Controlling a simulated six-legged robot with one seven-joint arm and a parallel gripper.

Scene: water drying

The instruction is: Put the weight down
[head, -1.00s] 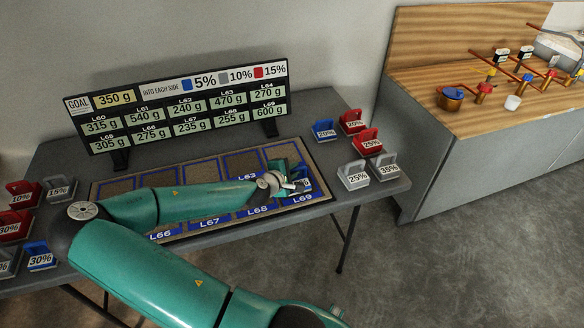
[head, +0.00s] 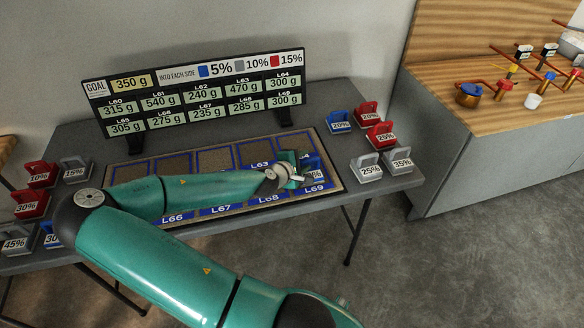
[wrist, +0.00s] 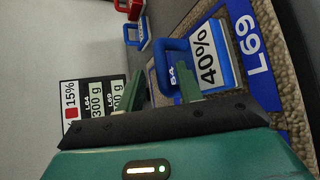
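A blue weight marked 40% (wrist: 207,55) stands upright at the right end of the board, by the label L69; in the head view it (head: 314,165) is partly hidden by my gripper. My gripper (head: 295,169) is low over the board at the weight. In the wrist view the green fingers are spread apart near the weight's blue handle, and the gripper looks open. The board (head: 337,178) has blue-framed panels with labels such as L63, L66, L67, L68 and L69. My arm hides some of its middle.
A display (head: 195,90) behind the board shows goal 350 g and several readings. Blue, red and grey weights stand right, including 20% (head: 339,121) and 35% (head: 398,160); others stand left, including 15% (head: 75,170). A wooden counter (head: 480,75) stands right, beyond open floor.

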